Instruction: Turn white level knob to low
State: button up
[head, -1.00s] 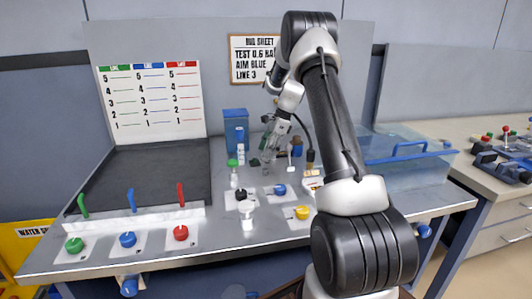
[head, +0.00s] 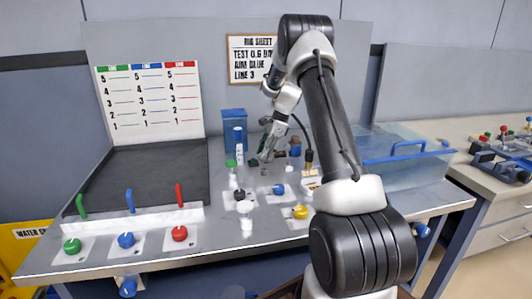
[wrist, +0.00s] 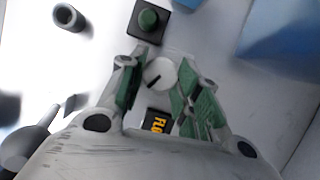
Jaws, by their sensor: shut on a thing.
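The white level knob (wrist: 161,73) is round, with a dark pointer line that slants from upper right to lower left in the wrist view. My gripper (wrist: 162,90) has its green-padded fingers on either side of the knob, shut on it. In the head view, my gripper (head: 267,158) is low over the back of the bench, and the knob cannot be made out there. A dark label with yellow letters (wrist: 157,122) lies just below the knob in the wrist view, partly hidden by my gripper.
A green button on a black box (wrist: 148,19) stands close beyond the fingers. In the head view, a blue box (head: 233,121) and a white blue-topped tube (head: 239,143) stand left of my gripper. Blue (head: 278,189) and yellow (head: 300,212) knobs sit in front. A clear tank (head: 400,165) is at right.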

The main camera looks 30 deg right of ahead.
jog(key=n+g, duration=0.1)
jog(key=n, duration=0.2)
jog(key=shift+w, duration=0.2)
jog(key=n+g, duration=0.1)
jog(key=n, duration=0.1)
jog(key=n+g, duration=0.1)
jog(key=n, duration=0.2)
jog(key=shift+w+h, duration=0.15)
jog(key=shift+h, duration=0.15)
jog(key=n, duration=0.2)
jog(key=n+g+h, duration=0.1)
jog(key=n, duration=0.1)
jog(key=shift+w+a+n, duration=0.1)
jog(key=shift+a+n, duration=0.05)
jog(key=shift+n, duration=0.15)
jog(key=shift+a+n+g+h, duration=0.1)
jog(key=shift+n+g+h, duration=0.25)
jog(key=shift+n, duration=0.7)
jog(key=shift+n+g+h, duration=0.25)
jog(key=shift+n+h, duration=0.1)
jog(key=shift+n, duration=0.7)
jog(key=o, duration=1)
jog(key=shift+o, duration=0.2)
jog(key=shift+r, duration=0.1)
